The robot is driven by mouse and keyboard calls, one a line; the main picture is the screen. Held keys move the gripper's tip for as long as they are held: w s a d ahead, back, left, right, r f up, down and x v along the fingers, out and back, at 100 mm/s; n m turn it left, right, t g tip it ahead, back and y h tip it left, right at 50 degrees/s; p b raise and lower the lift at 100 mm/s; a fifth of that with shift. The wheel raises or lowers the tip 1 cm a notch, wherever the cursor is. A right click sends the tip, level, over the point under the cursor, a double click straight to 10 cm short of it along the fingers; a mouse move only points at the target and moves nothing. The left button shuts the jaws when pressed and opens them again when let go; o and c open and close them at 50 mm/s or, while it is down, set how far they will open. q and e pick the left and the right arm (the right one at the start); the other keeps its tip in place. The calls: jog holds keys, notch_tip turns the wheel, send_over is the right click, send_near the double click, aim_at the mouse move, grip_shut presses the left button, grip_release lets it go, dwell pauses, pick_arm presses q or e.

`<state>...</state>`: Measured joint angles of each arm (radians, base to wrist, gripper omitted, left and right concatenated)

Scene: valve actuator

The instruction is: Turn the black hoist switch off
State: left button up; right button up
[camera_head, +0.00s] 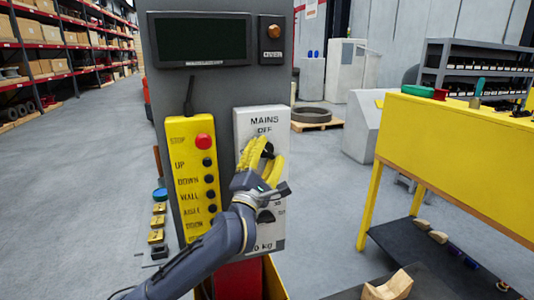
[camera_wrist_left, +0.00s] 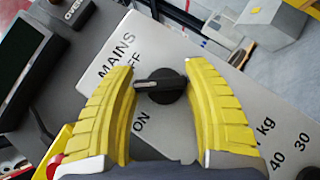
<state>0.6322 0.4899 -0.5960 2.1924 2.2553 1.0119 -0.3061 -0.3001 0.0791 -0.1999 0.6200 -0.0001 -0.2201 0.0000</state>
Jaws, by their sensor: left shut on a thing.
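The black switch (camera_wrist_left: 160,86) is a round knob with a raised bar, on a pale panel (camera_head: 243,128) marked MAINS and OFF, with ON on its other side. In the wrist view its bar lies across the picture, a light mark at its left end. In the head view my fingers mostly hide it. My left gripper (camera_head: 262,160) has yellow ribbed fingers on either side of the knob, shut on it; they also show in the left wrist view (camera_wrist_left: 162,80). My right gripper is not in view.
A yellow pendant (camera_head: 188,165) with a red STOP button hangs left of the panel. A lower black knob (camera_head: 265,216) sits below my gripper. A dark screen (camera_head: 203,39) is above. A yellow bench (camera_head: 455,145) stands right. Open floor lies left.

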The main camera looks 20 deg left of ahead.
pick_arm(q)
jog(key=m+g, duration=0.1)
jog(key=m+g+h, duration=0.1)
jog(key=m, duration=0.2)
jog(key=shift+r+m+g+h, duration=0.25)
jog(key=shift+m+g+h, duration=0.05)
jog(key=shift+g, duration=0.1)
jog(key=shift+d+f+m+g, duration=0.1)
jog(key=shift+m+g, duration=1.1)
jog(key=o, duration=1.2)
jog(key=shift+w, duration=0.1)
jog(key=shift+f, duration=0.1)
jog(key=s+a, duration=0.1)
jog(key=s, duration=0.6)
jog(key=shift+s+a, duration=0.15)
jog(key=shift+s, duration=0.05)
